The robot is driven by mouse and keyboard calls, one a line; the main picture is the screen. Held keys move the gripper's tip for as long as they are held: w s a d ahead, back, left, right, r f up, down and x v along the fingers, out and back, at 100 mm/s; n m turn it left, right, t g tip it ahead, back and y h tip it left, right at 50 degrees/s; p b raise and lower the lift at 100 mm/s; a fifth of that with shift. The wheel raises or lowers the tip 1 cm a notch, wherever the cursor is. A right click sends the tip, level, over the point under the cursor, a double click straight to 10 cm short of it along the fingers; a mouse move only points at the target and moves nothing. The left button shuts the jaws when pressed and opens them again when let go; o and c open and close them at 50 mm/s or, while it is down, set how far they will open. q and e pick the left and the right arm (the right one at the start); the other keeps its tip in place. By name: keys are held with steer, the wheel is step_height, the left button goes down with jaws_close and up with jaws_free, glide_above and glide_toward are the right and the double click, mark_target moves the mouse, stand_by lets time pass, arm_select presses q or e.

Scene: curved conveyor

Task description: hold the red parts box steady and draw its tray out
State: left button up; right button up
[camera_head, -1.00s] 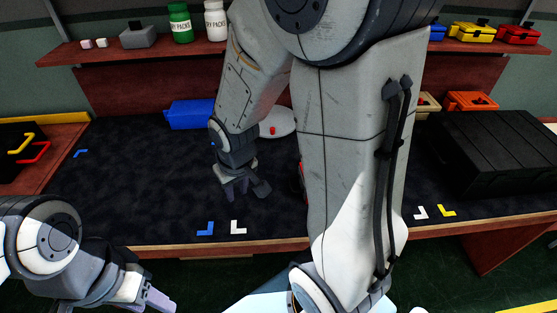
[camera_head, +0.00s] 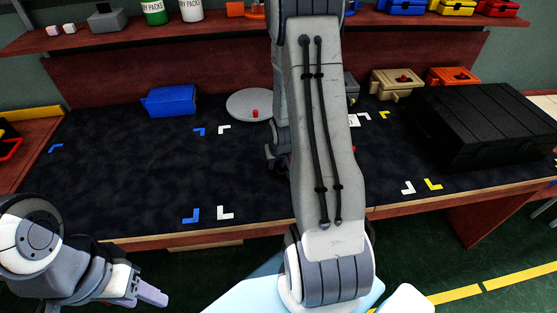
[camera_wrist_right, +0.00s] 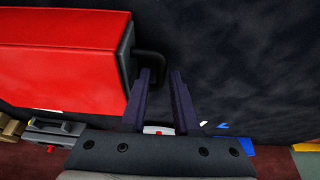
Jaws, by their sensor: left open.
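The red parts box (camera_wrist_right: 60,60) fills the upper left of the right wrist view. Its dark end face carries a black handle (camera_wrist_right: 152,56). My right gripper (camera_wrist_right: 161,73) is open, its fingers apart just beside that end. The handle reaches toward the left finger and is partly hidden behind it; I cannot tell whether they touch. In the head view my right arm hides nearly all of the box and most of the right gripper. My left gripper (camera_head: 150,294) is at the lower left, in front of the table edge and away from the box.
A blue bin (camera_head: 172,100) and a round grey plate (camera_head: 243,104) with a red knob stand at the back of the dark mat. A large black case (camera_head: 490,125) stands at the right, near tan (camera_head: 396,84) and orange (camera_head: 453,77) boxes. The mat's left half is mostly clear.

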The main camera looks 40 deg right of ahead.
steer(key=shift+x, duration=1.45)
steer(key=shift+c, duration=0.3)
jaws_close()
stand_by(2.6)
